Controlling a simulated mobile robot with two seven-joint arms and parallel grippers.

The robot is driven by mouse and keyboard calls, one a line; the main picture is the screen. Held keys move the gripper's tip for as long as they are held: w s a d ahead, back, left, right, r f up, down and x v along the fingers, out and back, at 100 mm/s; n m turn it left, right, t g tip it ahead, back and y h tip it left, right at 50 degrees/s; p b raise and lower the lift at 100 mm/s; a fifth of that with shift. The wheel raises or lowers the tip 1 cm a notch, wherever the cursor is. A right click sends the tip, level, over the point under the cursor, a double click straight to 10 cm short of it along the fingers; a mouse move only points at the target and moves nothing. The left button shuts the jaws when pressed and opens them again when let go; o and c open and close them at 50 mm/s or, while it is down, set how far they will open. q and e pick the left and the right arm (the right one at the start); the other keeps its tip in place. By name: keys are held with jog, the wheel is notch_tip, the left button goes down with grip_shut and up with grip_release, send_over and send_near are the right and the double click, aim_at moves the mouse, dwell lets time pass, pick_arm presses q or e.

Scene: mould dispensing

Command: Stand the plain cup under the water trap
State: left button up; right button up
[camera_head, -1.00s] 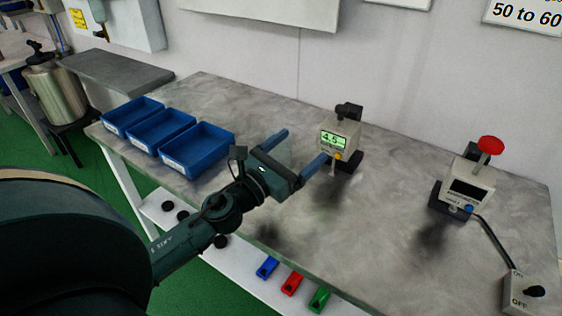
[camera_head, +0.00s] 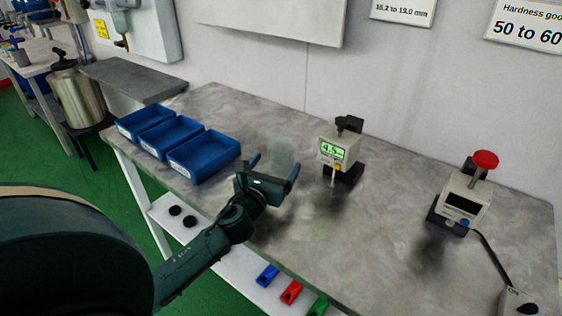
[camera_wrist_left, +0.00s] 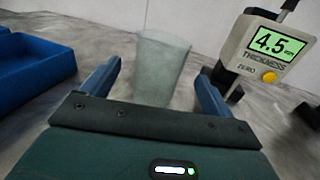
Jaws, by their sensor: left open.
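The plain cup (camera_head: 284,153) is pale and translucent. It looks upright on the grey bench, and in the left wrist view (camera_wrist_left: 163,62) it shows between and beyond the fingers. My left gripper (camera_head: 273,167) is open, its two fingers apart on either side of the cup's line; in the left wrist view (camera_wrist_left: 157,72) a gap shows at the left finger. Whether either finger touches the cup, I cannot tell. A small fitting on the wall panel (camera_head: 120,22) at top left may be the water trap; its detail is too small. My right gripper is not in view.
Three blue trays (camera_head: 205,160) stand left of the gripper. A thickness gauge (camera_head: 338,150) stands close right of the cup, and a hardness tester (camera_head: 465,195) farther right. A grey side bench (camera_head: 130,80) and a metal vessel (camera_head: 80,98) are at left.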

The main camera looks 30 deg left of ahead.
pick_arm(q)
jog(key=w, duration=0.3)
jog(key=w+a, duration=0.1)
jog(key=w, duration=0.1)
jog(key=shift+f, duration=0.4)
jog(key=shift+c, duration=0.2)
jog(key=c, duration=1.1)
